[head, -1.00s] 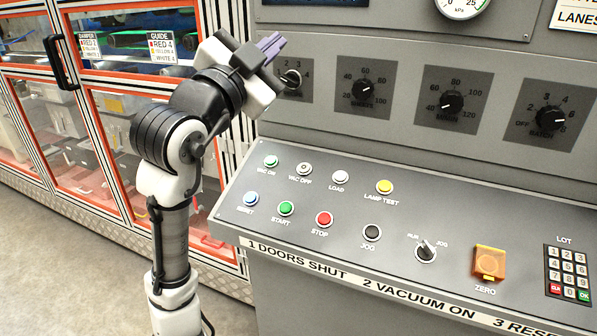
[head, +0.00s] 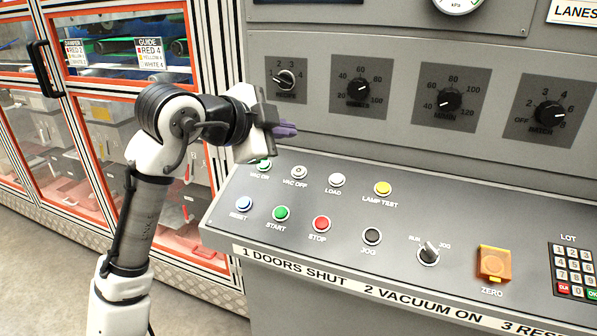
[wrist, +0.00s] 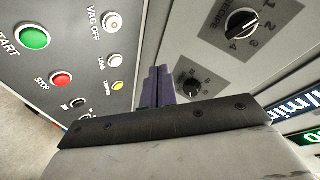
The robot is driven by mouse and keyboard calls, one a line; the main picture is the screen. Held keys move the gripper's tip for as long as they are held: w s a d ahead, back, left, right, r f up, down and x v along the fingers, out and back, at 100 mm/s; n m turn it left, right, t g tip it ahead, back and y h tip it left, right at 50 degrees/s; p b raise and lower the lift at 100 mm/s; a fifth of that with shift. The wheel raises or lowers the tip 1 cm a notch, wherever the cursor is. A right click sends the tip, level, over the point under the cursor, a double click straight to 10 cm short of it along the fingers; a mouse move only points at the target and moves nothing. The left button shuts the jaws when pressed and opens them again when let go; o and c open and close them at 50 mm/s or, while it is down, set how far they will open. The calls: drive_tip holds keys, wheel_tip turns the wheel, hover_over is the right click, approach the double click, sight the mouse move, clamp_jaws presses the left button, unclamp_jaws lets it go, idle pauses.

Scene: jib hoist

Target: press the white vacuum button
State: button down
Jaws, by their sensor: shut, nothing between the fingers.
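The white vacuum button, labelled VAC OFF (head: 299,172), is in the back row of the sloping panel, between the green VAC ON button (head: 263,164) and the white LOAD button (head: 337,180). It also shows in the wrist view (wrist: 113,25), upper left of the fingers. My gripper (head: 287,130) has purple fingers, shut and empty. In the head view it appears above the vacuum buttons, in front of the upright panel, and partly covers VAC ON. In the wrist view the fingers (wrist: 158,86) appear apart from the VAC OFF button.
The yellow LAMP TEST button (head: 382,188) is farther right in that row. Blue, green, red and black buttons and a selector (head: 428,253) are in front. The RECIPE knob (head: 286,80) juts from the upright panel near my gripper. Glazed doors (head: 125,130) stand left.

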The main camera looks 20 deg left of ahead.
drive_tip(key=w+f+b, duration=0.1)
drive_tip(key=f, duration=0.1)
drive_tip(key=w+f+b, duration=0.1)
drive_tip(key=f+b, duration=0.1)
drive_tip(key=f, duration=0.1)
drive_tip(key=w+f+b, duration=0.1)
drive_tip(key=f, duration=0.1)
drive_tip(key=shift+w+f+b, duration=0.15)
drive_tip(key=shift+f+b, duration=0.15)
drive_tip(key=shift+b, duration=0.05)
drive_tip(key=shift+d+f, duration=0.1)
drive_tip(key=shift+f, duration=0.05)
idle(1.6)
drive_tip(key=shift+w+f, duration=0.15)
drive_tip(key=shift+f, duration=0.1)
drive_tip(key=shift+w+f+b, duration=0.2)
drive_tip(key=shift+f+b, duration=0.25)
drive_tip(key=shift+b, duration=0.05)
idle(0.7)
idle(0.3)
drive_tip(key=shift+s+r+p, duration=0.35)
drive_tip(key=shift+r+p, duration=0.25)
drive_tip(key=shift+r, duration=0.2)
